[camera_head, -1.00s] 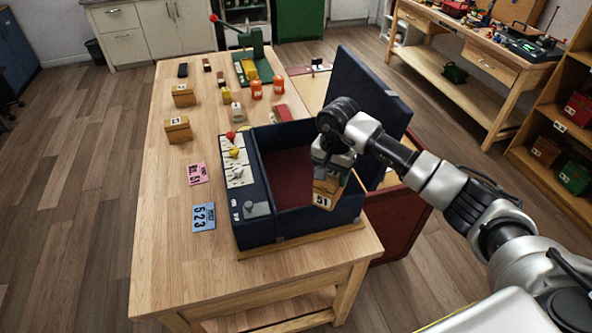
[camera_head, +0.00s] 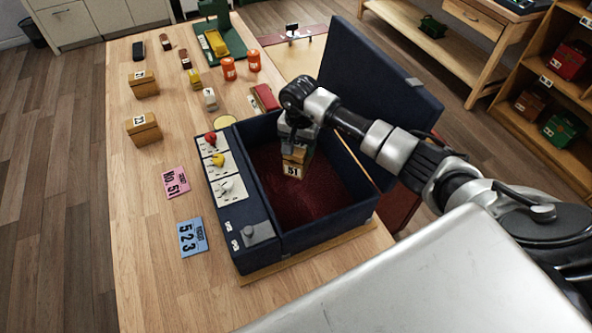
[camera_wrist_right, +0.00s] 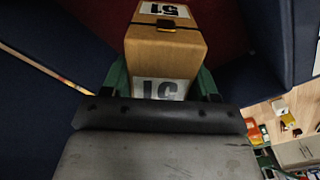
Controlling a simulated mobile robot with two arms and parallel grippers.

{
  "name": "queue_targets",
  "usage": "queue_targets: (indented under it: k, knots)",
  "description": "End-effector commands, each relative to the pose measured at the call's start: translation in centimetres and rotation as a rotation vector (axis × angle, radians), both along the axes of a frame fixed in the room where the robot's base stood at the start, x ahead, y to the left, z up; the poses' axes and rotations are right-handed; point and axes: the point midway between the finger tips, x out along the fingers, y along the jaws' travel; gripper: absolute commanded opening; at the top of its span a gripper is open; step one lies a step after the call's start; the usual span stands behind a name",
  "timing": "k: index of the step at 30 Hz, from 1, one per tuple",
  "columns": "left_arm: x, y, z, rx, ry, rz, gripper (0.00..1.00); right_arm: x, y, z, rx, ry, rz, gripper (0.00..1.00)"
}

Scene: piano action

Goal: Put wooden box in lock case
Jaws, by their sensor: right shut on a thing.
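The wooden box (camera_head: 294,163), labelled 51, is held in my right gripper (camera_head: 296,148) over the open lock case. The right wrist view also shows the box (camera_wrist_right: 165,52) between the green fingers. The dark blue lock case (camera_head: 327,238) stands on the table with its lid (camera_head: 375,80) raised at the back right and a dark red lining inside. The box is within the outline of the case opening; I cannot tell whether it touches the lining. My left gripper is not in view.
The case's left panel carries red, yellow and white knobs (camera_head: 218,160). Pink (camera_head: 176,182) and blue (camera_head: 192,237) cards lie left of it. Two more wooden boxes, one nearer (camera_head: 143,129) and one farther (camera_head: 143,84), stand at the table's left. Orange cylinders (camera_head: 229,69) stand behind.

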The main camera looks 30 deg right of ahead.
Motion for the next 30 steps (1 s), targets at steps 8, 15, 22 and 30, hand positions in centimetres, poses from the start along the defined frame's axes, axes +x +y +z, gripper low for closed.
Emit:
queue_targets:
  k: [8, 15, 22, 30]
  knots:
    - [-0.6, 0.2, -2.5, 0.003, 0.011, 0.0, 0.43, 0.0, 0.1, -4.2, 0.001, 0.001, 0.0, 0.29]
    - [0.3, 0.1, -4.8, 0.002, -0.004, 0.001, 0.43, 0.0, 0.1, -8.1, 0.002, 0.002, -0.001, 0.29]
    - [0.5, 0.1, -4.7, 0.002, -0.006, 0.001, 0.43, 0.0, 0.0, -8.4, 0.0, -0.001, 0.001, 0.29]
    - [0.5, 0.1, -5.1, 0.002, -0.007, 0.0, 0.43, 0.0, 0.0, -8.7, -0.001, 0.001, 0.001, 0.65]
